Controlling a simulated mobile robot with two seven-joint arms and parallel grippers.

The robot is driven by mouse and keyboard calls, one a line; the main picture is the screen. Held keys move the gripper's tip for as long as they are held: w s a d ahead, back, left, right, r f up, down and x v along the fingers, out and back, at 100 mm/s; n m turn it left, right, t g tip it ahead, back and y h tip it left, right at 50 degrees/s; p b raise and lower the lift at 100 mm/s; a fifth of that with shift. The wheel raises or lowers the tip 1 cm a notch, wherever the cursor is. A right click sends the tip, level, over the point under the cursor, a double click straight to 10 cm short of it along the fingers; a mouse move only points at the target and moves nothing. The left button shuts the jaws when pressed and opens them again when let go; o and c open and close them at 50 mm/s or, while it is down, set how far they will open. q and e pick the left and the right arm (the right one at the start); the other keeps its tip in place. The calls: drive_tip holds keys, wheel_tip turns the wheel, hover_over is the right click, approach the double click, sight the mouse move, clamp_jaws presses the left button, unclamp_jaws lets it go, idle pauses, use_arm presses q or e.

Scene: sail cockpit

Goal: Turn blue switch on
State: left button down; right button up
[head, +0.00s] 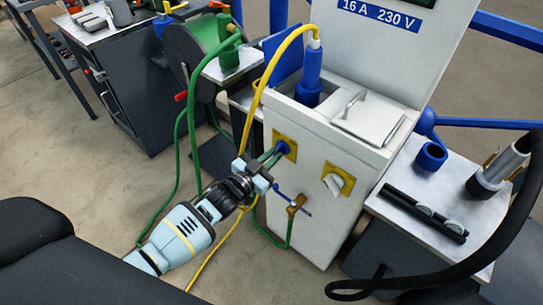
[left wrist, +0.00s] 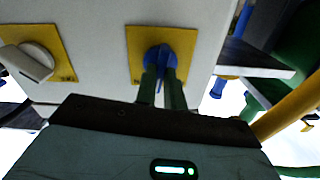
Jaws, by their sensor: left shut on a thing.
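The blue switch (head: 283,147) is a small knob on a yellow plate (head: 291,138) on the front of a white cabinet. My left gripper (head: 273,154) reaches it from the lower left and is shut on the knob. In the left wrist view, the two green fingers (left wrist: 161,80) lie either side of the blue switch (left wrist: 160,55), on its yellow plate (left wrist: 136,40). The fingers partly hide the knob, so its exact angle is hard to tell. My right gripper is not in view.
A white switch (head: 333,184) on a second yellow plate sits right of the blue one. A brass tap (head: 296,205) with a blue handle is below. A yellow hose (head: 256,90) and green hose (head: 178,150) hang near my left arm. A side table (head: 400,170) stands right.

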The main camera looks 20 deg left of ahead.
use_arm(q)
drive_tip(key=shift+m, duration=3.5)
drive_tip(key=c, duration=1.5)
unclamp_jaws()
drive_tip(key=shift+s, duration=0.1)
drive_tip(key=v, duration=0.7)
drive_tip(key=shift+s, duration=0.35)
